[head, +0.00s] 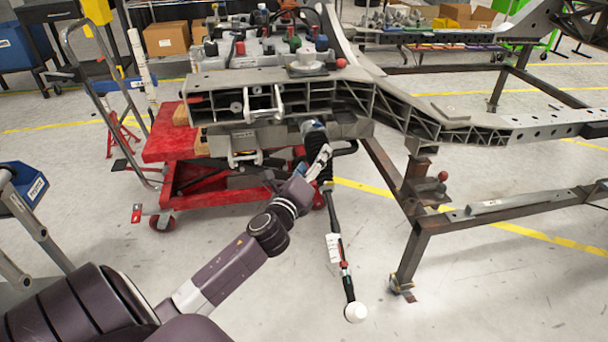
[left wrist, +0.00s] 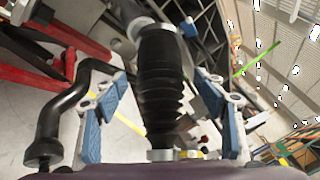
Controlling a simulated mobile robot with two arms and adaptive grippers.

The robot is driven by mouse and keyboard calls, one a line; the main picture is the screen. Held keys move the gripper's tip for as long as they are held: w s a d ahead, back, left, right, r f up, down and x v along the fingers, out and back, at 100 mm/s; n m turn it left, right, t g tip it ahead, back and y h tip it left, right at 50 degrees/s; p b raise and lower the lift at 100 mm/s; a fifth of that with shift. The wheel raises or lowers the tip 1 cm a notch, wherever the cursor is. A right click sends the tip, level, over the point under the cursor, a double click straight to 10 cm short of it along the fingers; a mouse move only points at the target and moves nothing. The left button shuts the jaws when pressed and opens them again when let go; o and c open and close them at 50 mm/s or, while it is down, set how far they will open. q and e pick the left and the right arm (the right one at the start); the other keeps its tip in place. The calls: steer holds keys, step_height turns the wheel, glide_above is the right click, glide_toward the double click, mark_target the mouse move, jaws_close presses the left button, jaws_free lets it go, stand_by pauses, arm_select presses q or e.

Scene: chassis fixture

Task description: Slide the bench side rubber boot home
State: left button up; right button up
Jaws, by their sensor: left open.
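The black ribbed rubber boot (left wrist: 162,75) stands large in the middle of the left wrist view, with a pale metal ring above it and a light fitting at its lower end. In the head view the boot (head: 326,172) is partly hidden by my gripper, under the aluminium chassis end. My left gripper (head: 319,163) is at the boot. In the left wrist view its blue-padded fingers (left wrist: 162,100) are open, one on each side of the boot, with gaps visible. A dark rod (head: 338,225) with a white tag runs down from the boot to a white round end (head: 355,312). My right gripper is not seen.
A brown steel stand (head: 412,250) is to the right and a red lift cart (head: 170,140) to the left. A bent black bar (left wrist: 55,115) is beside the left finger. The floor in front is mostly clear.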

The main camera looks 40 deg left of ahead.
arm_select(q)
steer(key=v, duration=0.8)
